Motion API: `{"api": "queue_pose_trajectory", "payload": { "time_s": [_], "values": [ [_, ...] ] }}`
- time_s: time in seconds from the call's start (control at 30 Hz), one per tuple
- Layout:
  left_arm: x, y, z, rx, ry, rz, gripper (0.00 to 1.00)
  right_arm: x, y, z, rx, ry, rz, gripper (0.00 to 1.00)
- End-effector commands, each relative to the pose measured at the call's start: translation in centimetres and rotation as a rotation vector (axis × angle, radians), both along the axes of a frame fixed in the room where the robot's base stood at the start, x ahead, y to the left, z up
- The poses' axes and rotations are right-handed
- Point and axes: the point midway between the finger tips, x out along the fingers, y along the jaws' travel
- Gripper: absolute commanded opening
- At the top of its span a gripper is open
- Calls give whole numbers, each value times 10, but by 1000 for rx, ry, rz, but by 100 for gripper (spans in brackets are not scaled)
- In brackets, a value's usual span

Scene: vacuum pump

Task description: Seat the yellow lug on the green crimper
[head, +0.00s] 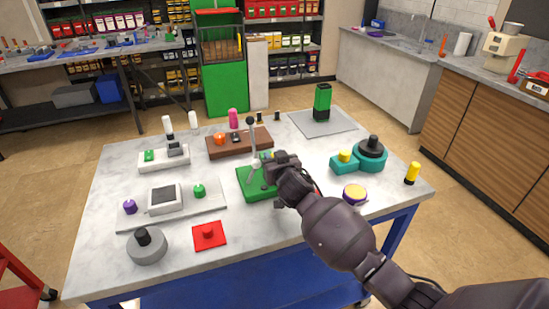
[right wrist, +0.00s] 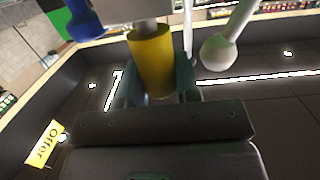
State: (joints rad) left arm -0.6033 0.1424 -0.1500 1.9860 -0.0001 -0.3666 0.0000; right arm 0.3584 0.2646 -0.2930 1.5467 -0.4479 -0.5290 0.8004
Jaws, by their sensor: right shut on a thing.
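The green crimper (head: 247,190) sits near the middle of the grey table, with a grey lever standing up and ending in a ball knob (head: 250,120). My right gripper (head: 268,164) is at the crimper, above the right part of its green base, and hides part of it. In the right wrist view, my right gripper (right wrist: 155,85) is shut on the yellow lug (right wrist: 152,60), a yellow cylinder with a grey metal end. A pale ball-ended lever (right wrist: 218,50) shows right beside it. Whether the lug touches the crimper is hidden. My left gripper is out of view.
Behind the crimper is a brown block (head: 240,144). To the right are a teal pump-like unit (head: 370,158), a purple-and-yellow puck (head: 355,194) and a yellow-and-black piece (head: 412,173). A red plate (head: 209,236) and grey disc (head: 147,248) lie front left.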

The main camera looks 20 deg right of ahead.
Motion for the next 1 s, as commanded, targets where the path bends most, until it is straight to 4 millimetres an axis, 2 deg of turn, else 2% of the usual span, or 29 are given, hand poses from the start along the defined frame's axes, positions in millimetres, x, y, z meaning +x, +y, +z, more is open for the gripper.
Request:
{"api": "queue_pose_trajectory", "payload": {
  "time_s": [1.0],
  "values": [
    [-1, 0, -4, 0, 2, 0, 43, 0, 0, -7, 0, 0, 0, 7]
  ]
}}
